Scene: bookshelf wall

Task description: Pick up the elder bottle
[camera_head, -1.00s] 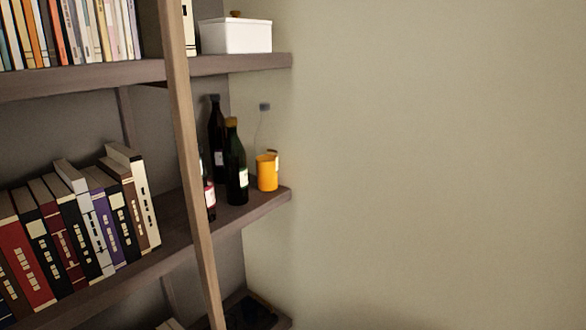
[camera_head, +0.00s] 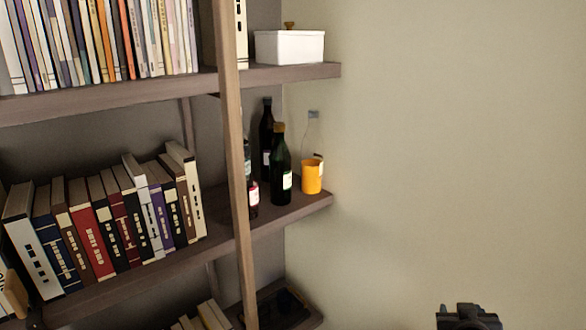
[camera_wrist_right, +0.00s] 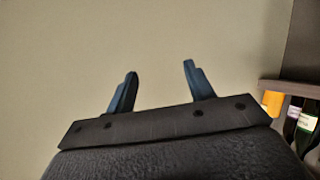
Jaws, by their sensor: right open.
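Several bottles stand upright at the right end of the middle shelf in the head view; I cannot read which one is the elder bottle. They include a dark green bottle with a yellow cap (camera_head: 281,170), a black bottle (camera_head: 266,140) behind it, a clear bottle with orange contents (camera_head: 312,175), and one with a red lower part (camera_head: 252,195) partly hidden by the post. In the right wrist view, my right gripper (camera_wrist_right: 160,68) is open and empty, facing bare wall. The orange bottle (camera_wrist_right: 271,102) and green bottle (camera_wrist_right: 301,135) show at that view's right edge. My left gripper is not in view.
A wooden post (camera_head: 237,160) rises in front of the shelves, left of the bottles. Books (camera_head: 100,225) fill the middle shelf's left part. A white lidded box (camera_head: 289,47) sits on the shelf above. Right of the shelves is bare wall (camera_head: 460,150).

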